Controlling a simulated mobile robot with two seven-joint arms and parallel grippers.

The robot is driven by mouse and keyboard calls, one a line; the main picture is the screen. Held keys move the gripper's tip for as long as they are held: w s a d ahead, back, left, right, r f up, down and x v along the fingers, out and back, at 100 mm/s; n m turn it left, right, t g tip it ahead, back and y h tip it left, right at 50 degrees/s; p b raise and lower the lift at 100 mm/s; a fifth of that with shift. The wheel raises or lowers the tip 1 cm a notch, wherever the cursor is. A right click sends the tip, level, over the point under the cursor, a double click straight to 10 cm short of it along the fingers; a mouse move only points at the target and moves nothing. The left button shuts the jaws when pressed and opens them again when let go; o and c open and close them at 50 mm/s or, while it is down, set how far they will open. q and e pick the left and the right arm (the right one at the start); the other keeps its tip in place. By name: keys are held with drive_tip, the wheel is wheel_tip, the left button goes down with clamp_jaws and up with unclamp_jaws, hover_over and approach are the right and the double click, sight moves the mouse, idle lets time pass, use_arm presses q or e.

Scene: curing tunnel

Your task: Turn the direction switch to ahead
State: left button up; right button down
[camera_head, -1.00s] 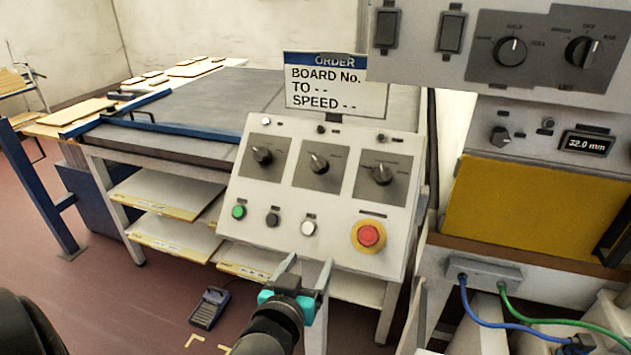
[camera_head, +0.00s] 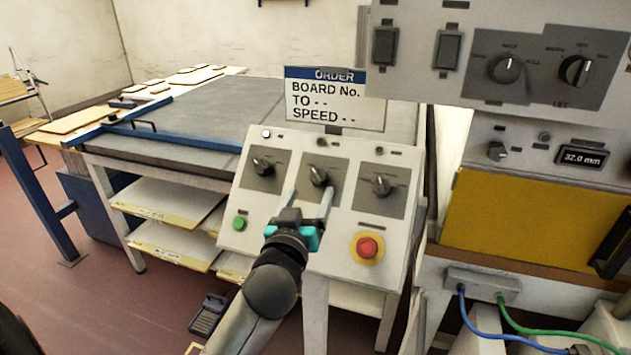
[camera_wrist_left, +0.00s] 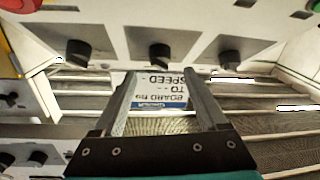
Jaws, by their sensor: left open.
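A sloping white control panel (camera_head: 312,262) carries three black rotary switches in a row: left (camera_head: 262,167), middle (camera_head: 319,176) and right (camera_head: 381,186). Their labels are too small to read, so I cannot tell which is the direction switch. My left gripper (camera_head: 309,194) is open and empty, its fingers pointing up the panel just below the middle switch. In the left wrist view, the middle switch (camera_wrist_left: 159,54) lies ahead between the finger lines, with the gripper (camera_wrist_left: 158,80) apart from it. My right gripper is not seen.
A red emergency button (camera_head: 367,248) on yellow and a green button (camera_head: 239,224) sit low on the panel. An order sign (camera_head: 335,100) stands above it. A second control box (camera_head: 550,70) overhangs at right. A grey-topped table (camera_head: 225,110) stands behind.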

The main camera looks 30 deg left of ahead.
sight(317, 179)
use_arm(q)
drive_tip(key=shift+x, duration=2.9)
drive_tip(key=shift+c, duration=0.2)
clamp_jaws()
